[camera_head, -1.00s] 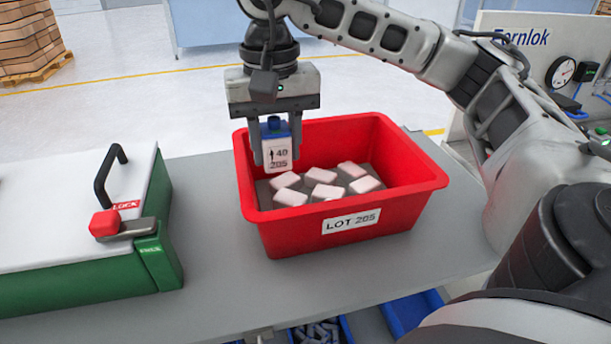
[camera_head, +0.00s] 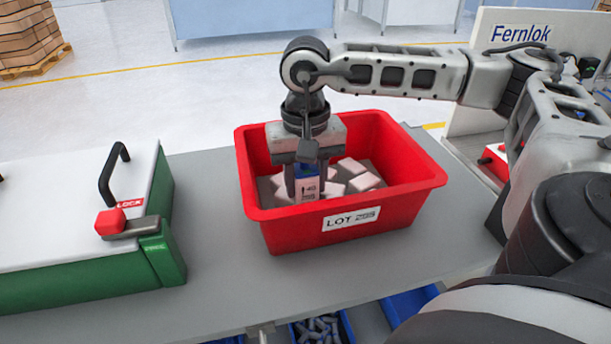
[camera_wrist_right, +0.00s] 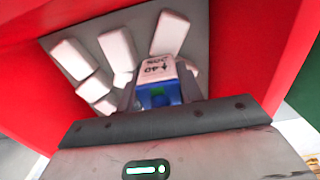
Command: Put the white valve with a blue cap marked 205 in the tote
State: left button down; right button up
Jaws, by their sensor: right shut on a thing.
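The white valve with a blue cap (camera_head: 307,187) is between the fingers of my right gripper (camera_head: 305,182), down inside the red tote (camera_head: 285,234). In the right wrist view the valve (camera_wrist_right: 157,72), blue cap towards the camera, is held by my right gripper (camera_wrist_right: 158,95) among white blocks. I cannot tell whether its underside touches the tote floor. The tote's label reads "LOT 205", slightly blurred. My left gripper is not in view.
Several white blocks (camera_head: 362,182) lie on the tote's grey floor. A green and white case (camera_head: 75,215) with a black handle and red knob stands left on the grey table (camera_head: 215,270). Blue bins (camera_head: 405,308) sit below the table's front edge.

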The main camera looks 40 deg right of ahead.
jog(key=shift+f, duration=0.25)
jog(key=o, duration=1)
jog(key=shift+r, duration=0.1)
notch_tip(320, 180, up, 12)
jog(key=shift+r+b, duration=0.2)
jog(key=shift+b, duration=0.2)
